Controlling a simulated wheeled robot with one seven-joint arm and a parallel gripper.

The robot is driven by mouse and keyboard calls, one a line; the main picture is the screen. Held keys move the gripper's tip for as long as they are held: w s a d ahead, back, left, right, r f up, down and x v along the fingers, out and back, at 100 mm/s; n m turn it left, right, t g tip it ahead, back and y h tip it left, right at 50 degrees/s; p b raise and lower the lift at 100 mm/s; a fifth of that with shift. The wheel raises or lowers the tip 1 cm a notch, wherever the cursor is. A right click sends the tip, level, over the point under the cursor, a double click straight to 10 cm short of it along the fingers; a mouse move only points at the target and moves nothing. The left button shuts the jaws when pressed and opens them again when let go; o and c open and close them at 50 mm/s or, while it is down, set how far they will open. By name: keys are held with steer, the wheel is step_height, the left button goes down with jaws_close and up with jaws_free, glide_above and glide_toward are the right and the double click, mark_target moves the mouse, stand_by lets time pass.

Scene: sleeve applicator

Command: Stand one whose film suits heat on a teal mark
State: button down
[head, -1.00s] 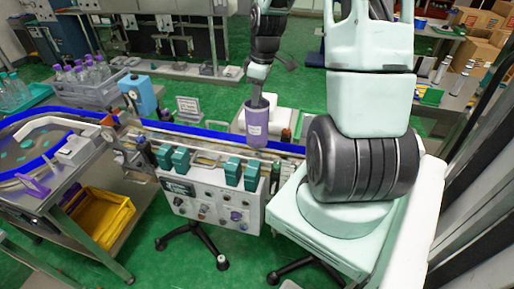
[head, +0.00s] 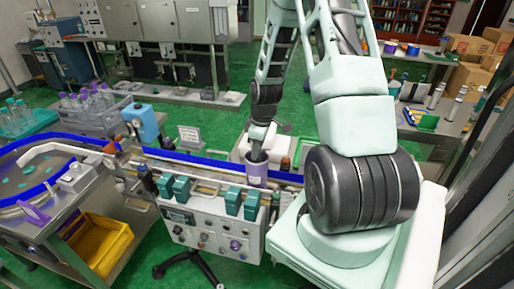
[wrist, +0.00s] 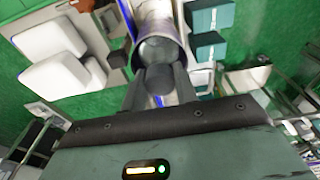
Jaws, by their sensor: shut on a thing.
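The label text is too small to read. Small teal patches (head: 27,155) lie inside the looped conveyor at the left.
The control box (head: 210,222) carries several teal blocks (head: 232,200). A crate of purple-capped bottles (head: 95,125) stands at the left. A yellow bin (head: 100,240) sits low.

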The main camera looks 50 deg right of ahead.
steer(key=shift+f, duration=0.1)
steer(key=c, duration=1.1)
jaws_free()
